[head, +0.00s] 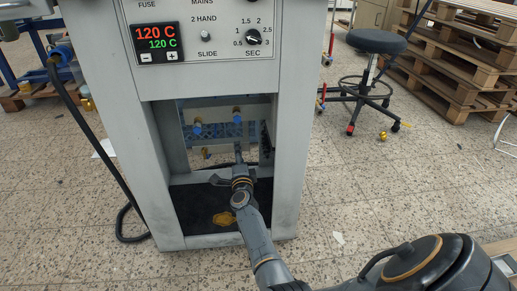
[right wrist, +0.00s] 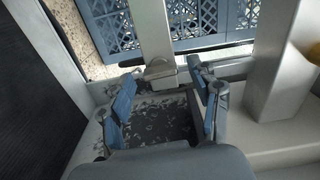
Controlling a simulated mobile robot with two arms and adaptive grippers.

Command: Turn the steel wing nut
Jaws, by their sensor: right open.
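A steel upright (right wrist: 155,25) with a wider, wing-like steel piece (right wrist: 161,70) at its lower end shows in the right wrist view. This piece looks like the wing nut, though its shape is not clear. My right gripper (right wrist: 162,82) is open, with one blue-padded finger on each side of that piece; I cannot tell whether either touches it. In the head view my right gripper (head: 232,166) reaches into the opening of the grey press, where the wing nut is too small to make out. My left gripper is not in view.
The grey press cabinet (head: 126,140) has side walls close around the opening. A display reading 120 C (head: 157,42) is above. A stool (head: 377,42) and pallets (head: 460,50) stand at right.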

